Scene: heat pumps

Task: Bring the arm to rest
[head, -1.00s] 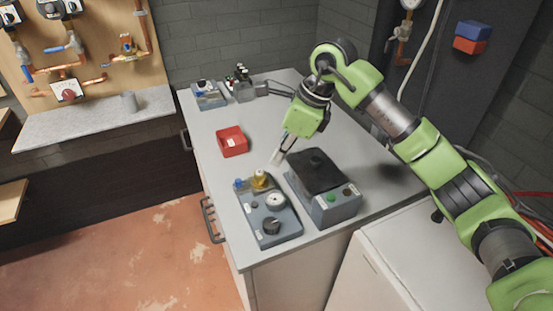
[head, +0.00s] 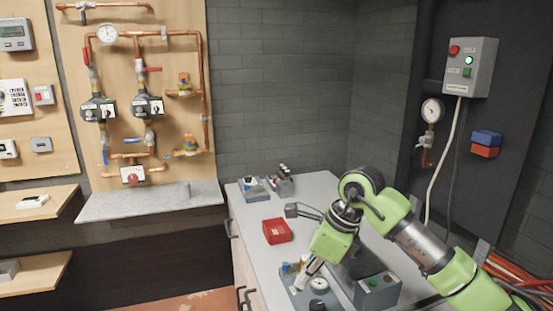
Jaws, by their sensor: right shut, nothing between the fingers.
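My right arm comes in from the lower right in green and grey, bent over the grey bench (head: 318,184). Its gripper (head: 305,276) points down and left, shut and empty, above the grey device with a gauge (head: 318,285) on the bench. In this view the gripper overlaps that device; whether they touch cannot be told. My left gripper is not in view.
A grey box with a green button (head: 378,291) stands beside the gauge device, partly behind my arm. A red bin (head: 277,231) sits further back. Small devices (head: 255,190) stand at the bench's back edge. A stone shelf (head: 150,201) is at left, under a pipe board (head: 135,60).

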